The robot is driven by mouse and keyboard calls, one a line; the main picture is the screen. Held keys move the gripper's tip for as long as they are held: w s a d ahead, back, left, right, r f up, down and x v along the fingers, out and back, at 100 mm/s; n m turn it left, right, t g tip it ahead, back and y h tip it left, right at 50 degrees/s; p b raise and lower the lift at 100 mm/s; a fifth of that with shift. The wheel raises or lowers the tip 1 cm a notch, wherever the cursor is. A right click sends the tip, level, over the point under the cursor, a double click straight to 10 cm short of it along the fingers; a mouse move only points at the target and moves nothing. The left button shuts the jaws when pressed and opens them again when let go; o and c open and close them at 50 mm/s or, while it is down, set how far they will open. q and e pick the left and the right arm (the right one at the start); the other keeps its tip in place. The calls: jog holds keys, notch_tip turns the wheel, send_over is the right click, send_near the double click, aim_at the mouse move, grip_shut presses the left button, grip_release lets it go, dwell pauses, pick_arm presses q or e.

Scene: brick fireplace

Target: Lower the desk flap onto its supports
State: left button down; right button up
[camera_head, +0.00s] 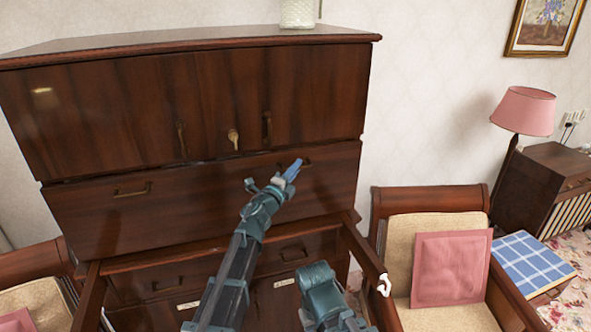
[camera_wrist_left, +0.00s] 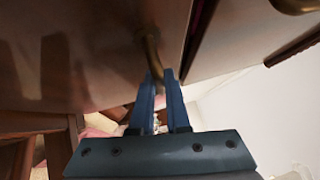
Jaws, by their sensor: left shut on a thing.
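The desk flap (camera_head: 200,195) is a dark wood panel across the middle of the cabinet, standing close to upright. It has a brass handle (camera_head: 131,190) at left and another at right, which shows in the wrist view (camera_wrist_left: 152,55). My left gripper (camera_head: 293,170) is shut on the right handle, its blue fingers covering much of it. Two wooden supports stick out below the flap, one at left (camera_head: 92,295) and one at right (camera_head: 365,250). Part of my right arm shows at the bottom, but its fingers are not visible.
Upper cabinet doors (camera_head: 95,110) are shut, with a brass key (camera_head: 233,138) between them. Drawers (camera_head: 305,250) lie below the flap. A chair with a pink cushion (camera_head: 450,268) stands close at right; another chair (camera_head: 30,300) is at left.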

pick_arm(q)
jog(key=s+d+f+m+t+h+b, duration=0.1)
jog(key=s+d+f+m+h+b, duration=0.1)
jog(key=s+f+m+h+b, duration=0.6)
jog(key=s+d+f+m+y+b, duration=0.15)
jog(key=s+d+f+b, duration=0.35)
jog(key=b, duration=0.8)
jog(key=s+f+m+g+h+b, duration=0.2)
jog(key=f+m+g+h+b, duration=0.3)
jog(key=f+m+b, duration=0.3)
jog(key=s+a+f+m+g+h+b, duration=0.1)
jog(key=s+f+m+g+h+b, duration=0.2)
jog(key=f+m+g+h+b, duration=0.2)
jog(key=shift+f+m+g+b, duration=0.3)
jog(key=shift+f+m+b, duration=1.2)
jog(key=shift+b, duration=1.95)
jog(key=shift+a, duration=0.1)
jog(key=c, duration=0.9)
grip_release()
jog(key=shift+f, duration=0.1)
